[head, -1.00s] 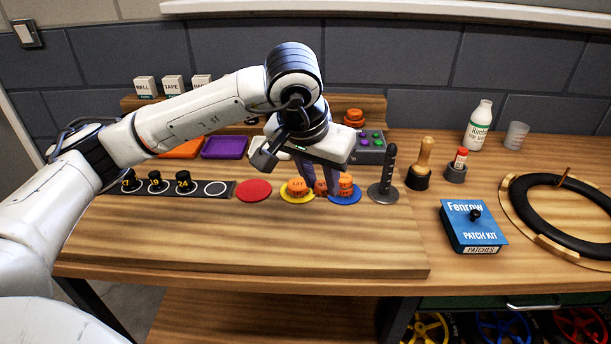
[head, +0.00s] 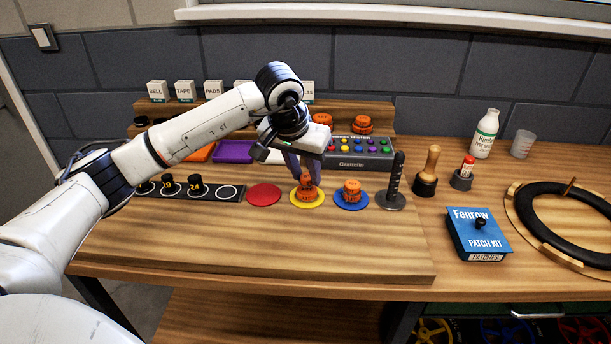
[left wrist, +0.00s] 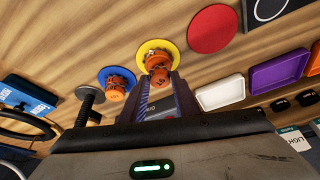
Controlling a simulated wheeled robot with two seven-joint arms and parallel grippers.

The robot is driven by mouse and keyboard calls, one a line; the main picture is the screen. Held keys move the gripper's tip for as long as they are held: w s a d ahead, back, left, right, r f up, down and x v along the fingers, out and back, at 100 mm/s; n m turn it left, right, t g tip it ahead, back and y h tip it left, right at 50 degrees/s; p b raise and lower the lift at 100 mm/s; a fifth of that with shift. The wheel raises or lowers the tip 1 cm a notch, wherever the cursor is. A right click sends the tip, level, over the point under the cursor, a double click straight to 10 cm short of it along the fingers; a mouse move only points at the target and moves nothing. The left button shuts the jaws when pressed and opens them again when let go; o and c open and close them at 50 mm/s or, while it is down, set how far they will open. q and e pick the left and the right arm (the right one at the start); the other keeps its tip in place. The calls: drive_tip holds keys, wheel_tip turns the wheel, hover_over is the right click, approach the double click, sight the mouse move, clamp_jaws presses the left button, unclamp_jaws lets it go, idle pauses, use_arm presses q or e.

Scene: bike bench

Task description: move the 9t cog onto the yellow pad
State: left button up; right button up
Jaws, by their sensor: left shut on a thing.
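My left gripper (head: 306,177) points down over the yellow pad (head: 320,201), shut on an orange cog (head: 305,184). The held cog is right above another orange cog (head: 305,196) on the yellow pad; I cannot tell whether they touch. In the left wrist view the held cog (left wrist: 160,77) sits between the fingertips, beside the yellow pad's cog (left wrist: 156,58). Orange cogs (head: 351,191) are stacked on the blue pad (head: 366,202) to the right. The cog markings are too small to read surely, so I cannot tell which is 9t. My right gripper is not in view.
A red pad (head: 264,195) lies empty to the left. A dark upright post (head: 394,185) stands close right of the blue pad. A grey box with coloured buttons (head: 360,153) and a purple tray (head: 234,151) lie behind. The front of the wooden board is clear.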

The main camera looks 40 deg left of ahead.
use_arm(q)
drive_tip(key=shift+f, duration=0.6)
drive_tip(key=shift+f, duration=0.2)
drive_tip(key=o, duration=1)
drive_tip(key=shift+r, duration=0.25)
drive_tip(key=v, duration=1.2)
